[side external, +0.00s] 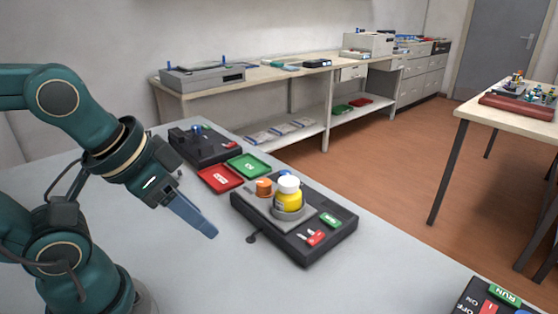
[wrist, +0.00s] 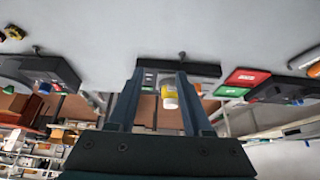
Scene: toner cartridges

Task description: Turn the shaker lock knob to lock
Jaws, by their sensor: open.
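The shaker is a dark box (side external: 318,245) with a grey platform, shown in the side view on the grey table. A yellow bottle with a white cap (side external: 288,196) stands upright on it, beside a small orange part (side external: 264,187). A small dark knob on a short stem (side external: 251,237) sticks out of the near left side; it looks like the lock knob, but its setting is too small to read. It also shows in the wrist view (wrist: 182,55). My gripper (side external: 213,233) is open and empty, left of the knob and apart from it. The wrist view shows both fingers (wrist: 159,71) spread.
A red tray (side external: 219,178) and a green tray (side external: 249,166) lie behind the shaker. Another dark device (side external: 205,147) stands at the far left, and one with a green RUN label (side external: 492,299) at the front right. The table between gripper and shaker is clear.

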